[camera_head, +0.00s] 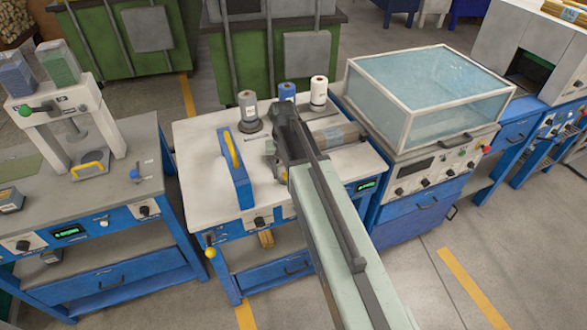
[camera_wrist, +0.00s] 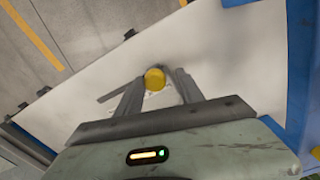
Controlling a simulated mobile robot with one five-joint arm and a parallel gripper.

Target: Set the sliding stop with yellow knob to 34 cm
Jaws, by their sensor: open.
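The round yellow knob (camera_wrist: 154,79) of the sliding stop shows in the wrist view over the pale bench top. My gripper (camera_wrist: 158,77) is open, with one finger on each side of the knob. I cannot tell whether either finger touches it. In the head view my gripper (camera_head: 280,158) is over the middle of the white bench (camera_head: 205,133), and my arm hides most of the stop. A small bit of yellow (camera_head: 284,176) shows beside my gripper there. No scale marks or centimetre reading can be made out.
A blue guard with a yellow handle (camera_head: 236,175) stands left of my gripper. A grey cylinder (camera_head: 337,135) lies to its right. Several rolls (camera_head: 318,92) stand at the bench's back. A clear-lidded case (camera_head: 425,95) is to the right, a press (camera_head: 75,125) to the left.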

